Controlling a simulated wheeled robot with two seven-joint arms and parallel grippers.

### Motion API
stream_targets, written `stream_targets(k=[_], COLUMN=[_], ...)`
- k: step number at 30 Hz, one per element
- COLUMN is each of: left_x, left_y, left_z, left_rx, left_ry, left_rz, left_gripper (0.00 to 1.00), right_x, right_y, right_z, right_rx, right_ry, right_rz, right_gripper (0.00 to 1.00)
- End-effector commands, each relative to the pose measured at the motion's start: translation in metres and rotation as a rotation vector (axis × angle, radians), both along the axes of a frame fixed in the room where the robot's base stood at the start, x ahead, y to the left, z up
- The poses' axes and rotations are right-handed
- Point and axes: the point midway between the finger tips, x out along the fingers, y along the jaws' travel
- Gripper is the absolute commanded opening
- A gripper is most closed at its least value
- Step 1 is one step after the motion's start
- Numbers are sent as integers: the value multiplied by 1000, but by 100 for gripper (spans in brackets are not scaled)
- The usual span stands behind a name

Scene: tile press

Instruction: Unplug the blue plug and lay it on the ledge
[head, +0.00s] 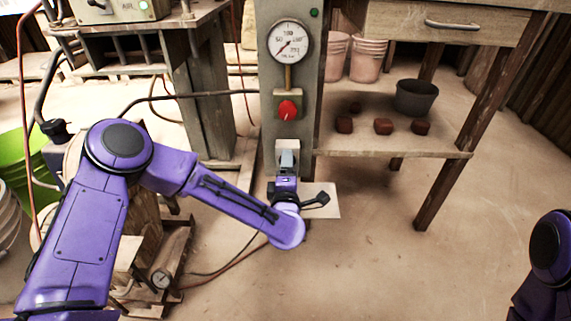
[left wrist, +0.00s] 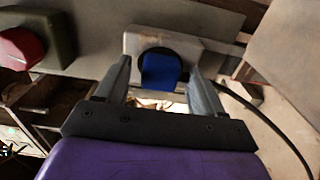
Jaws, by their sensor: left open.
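The blue plug (left wrist: 162,73) sits in the dark round opening of a pale socket box (left wrist: 192,46) in the left wrist view. In the head view the socket box (head: 295,146) is low on the grey post, and the plug is hidden behind my gripper. My left gripper (head: 287,163) is right in front of the box. Its open fingers lie on either side of the plug, with gaps visible in the left wrist view (left wrist: 160,85). A pale flat ledge (head: 327,198) shows just below and right of the gripper. My right gripper is out of view.
Above the socket on the grey post (head: 268,72) are a red knob (head: 288,109) and a round gauge (head: 289,42). A wooden table with a shelf (head: 440,149) stands to the right, holding a dark bucket (head: 415,97) and several reddish lumps. A dark cable (left wrist: 262,118) curves right of the gripper.

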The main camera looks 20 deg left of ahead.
Motion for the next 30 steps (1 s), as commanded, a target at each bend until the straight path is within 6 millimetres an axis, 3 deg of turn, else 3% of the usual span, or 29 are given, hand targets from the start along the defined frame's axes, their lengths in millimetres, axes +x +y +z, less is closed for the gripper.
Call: stream_targets(k=[2, 8, 30], left_x=[0, 0, -24], left_y=[0, 0, -7], left_z=[0, 0, 0], left_rx=[0, 0, -1], left_ry=[0, 0, 0], left_rz=[0, 0, -1], left_gripper=[65, 0, 0], right_x=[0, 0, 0], right_y=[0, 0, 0], right_z=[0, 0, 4], right_rx=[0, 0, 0], right_ry=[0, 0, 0], right_rz=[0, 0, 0], right_gripper=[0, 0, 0])
